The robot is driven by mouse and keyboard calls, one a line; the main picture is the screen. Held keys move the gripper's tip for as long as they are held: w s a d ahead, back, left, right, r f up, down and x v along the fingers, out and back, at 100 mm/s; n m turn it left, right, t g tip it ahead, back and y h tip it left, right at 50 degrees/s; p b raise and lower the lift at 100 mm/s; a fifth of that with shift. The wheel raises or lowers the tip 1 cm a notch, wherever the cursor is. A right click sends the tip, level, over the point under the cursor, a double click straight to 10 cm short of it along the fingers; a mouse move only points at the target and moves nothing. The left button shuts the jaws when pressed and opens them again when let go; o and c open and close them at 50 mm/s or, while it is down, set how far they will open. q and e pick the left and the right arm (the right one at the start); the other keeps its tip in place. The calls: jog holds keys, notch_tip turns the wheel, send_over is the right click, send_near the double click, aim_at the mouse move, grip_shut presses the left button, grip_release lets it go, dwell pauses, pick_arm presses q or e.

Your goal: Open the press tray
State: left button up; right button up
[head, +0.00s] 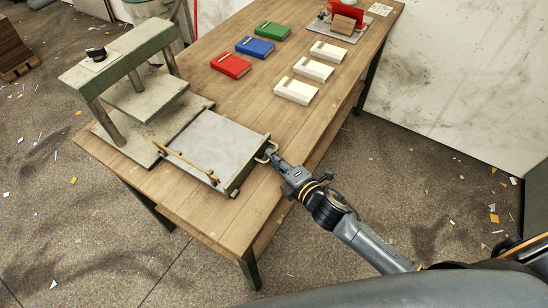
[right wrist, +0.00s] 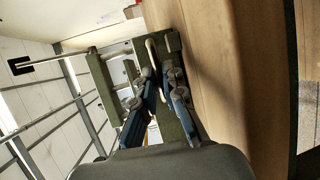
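The press tray (head: 215,143) is a flat grey plate lying on the wooden table, extending out from the green press (head: 118,60) toward the right. My right gripper (head: 271,156) is at this handle. In the right wrist view its fingers (right wrist: 160,80) are close together with the handle between them. My left gripper is not in view.
Red (head: 231,66), blue (head: 255,46) and green (head: 272,30) boxes and several white boxes (head: 296,90) lie further back on the table (head: 185,205). A red fixture (head: 346,14) holding a brown block stands at the far end. Scraps litter the floor.

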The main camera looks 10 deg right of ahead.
jog(key=o, duration=0.3)
jog(key=shift+s, duration=0.1)
jog(key=v, duration=1.2)
jog(key=s+d+f+m+g+h, duration=0.2)
jog(key=d+f+m, duration=0.15)
jog(key=f, duration=0.65)
jog(key=s+d+f+m+g+h, duration=0.1)
jog(key=s+d+f+m+g, duration=0.2)
jog(key=f, duration=0.6)
jog(key=s+d+f+m+g+h, duration=0.15)
jog(key=f+m, duration=0.25)
jog(key=f, duration=0.6)
jog(key=s+f+m+g, duration=0.2)
jog(key=s+f, duration=0.3)
jog(key=s, duration=0.3)
jog(key=s+f+m+g+h, duration=0.1)
jog(key=s+f+m+g, duration=0.1)
jog(key=s+f+m, duration=0.3)
jog(key=s+f+m+g, duration=0.3)
jog(key=s+f, duration=0.4)
jog(key=s, duration=0.6)
jog(key=shift+a+f+m+h, duration=0.2)
jog(key=shift+a+m+h, duration=0.05)
jog(key=shift+a, duration=0.1)
